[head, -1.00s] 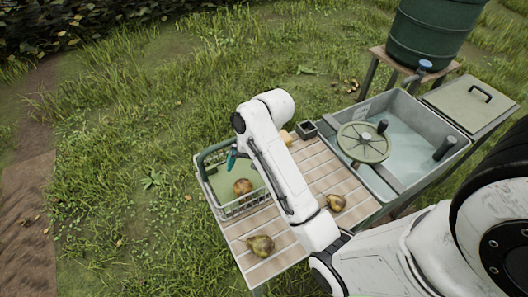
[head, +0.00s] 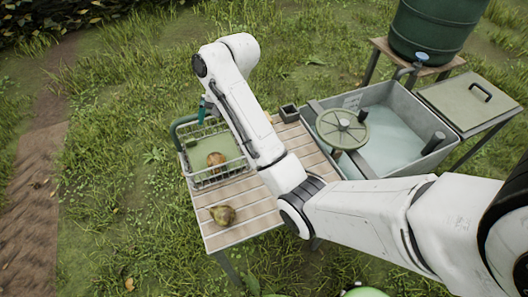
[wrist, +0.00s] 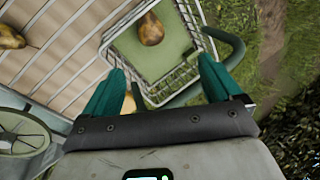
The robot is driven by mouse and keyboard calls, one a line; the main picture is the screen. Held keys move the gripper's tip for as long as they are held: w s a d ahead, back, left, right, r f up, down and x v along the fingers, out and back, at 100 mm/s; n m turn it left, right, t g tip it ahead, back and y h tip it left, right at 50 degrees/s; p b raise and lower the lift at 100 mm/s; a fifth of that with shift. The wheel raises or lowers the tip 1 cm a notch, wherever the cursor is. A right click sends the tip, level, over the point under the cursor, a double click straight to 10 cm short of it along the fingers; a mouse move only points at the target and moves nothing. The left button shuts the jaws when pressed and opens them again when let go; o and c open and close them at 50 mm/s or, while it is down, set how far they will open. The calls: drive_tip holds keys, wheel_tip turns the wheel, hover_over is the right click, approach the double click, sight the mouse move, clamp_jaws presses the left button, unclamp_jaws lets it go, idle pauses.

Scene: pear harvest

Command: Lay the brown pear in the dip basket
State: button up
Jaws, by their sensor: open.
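A brown pear (head: 216,160) lies inside the wire basket (head: 213,181); the wrist view also shows the pear (wrist: 151,29) on the green basket floor. A second brownish pear (head: 223,215) lies on the slatted table in front of the basket. My gripper (head: 203,110) is at the basket's far side, with only a teal finger showing past my arm. In the wrist view my gripper (wrist: 161,66) is open, its fingers apart above the basket edge. A pale yellow rounded thing (wrist: 128,104) shows low between the fingers, partly hidden. I cannot tell what it is.
A pear (wrist: 10,38) lies on the slats at the wrist view's upper left. The water basin (head: 400,133) with a round wheel (head: 342,129) stands right of the slatted table (head: 240,195). A dark small box (head: 289,113) sits at the table's far edge. My arm hides the table's middle.

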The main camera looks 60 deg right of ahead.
drive_tip(key=s+a+f+n+g+h, duration=0.1)
drive_tip(key=s+a+f+n, duration=0.35)
drive_tip(key=s+f, duration=0.4)
drive_tip(key=s+a+f+n+g, duration=0.1)
drive_tip(key=s+a+f+n, duration=0.35)
drive_tip(key=s, duration=0.75)
drive_tip(key=s+a+n+h, duration=0.1)
drive_tip(key=s, duration=0.8)
drive_tip(key=shift+s+a+n+h, duration=0.2)
drive_tip(key=shift+n+h, duration=0.1)
drive_tip(key=f+b, duration=0.5)
drive_tip(key=shift+a, duration=0.2)
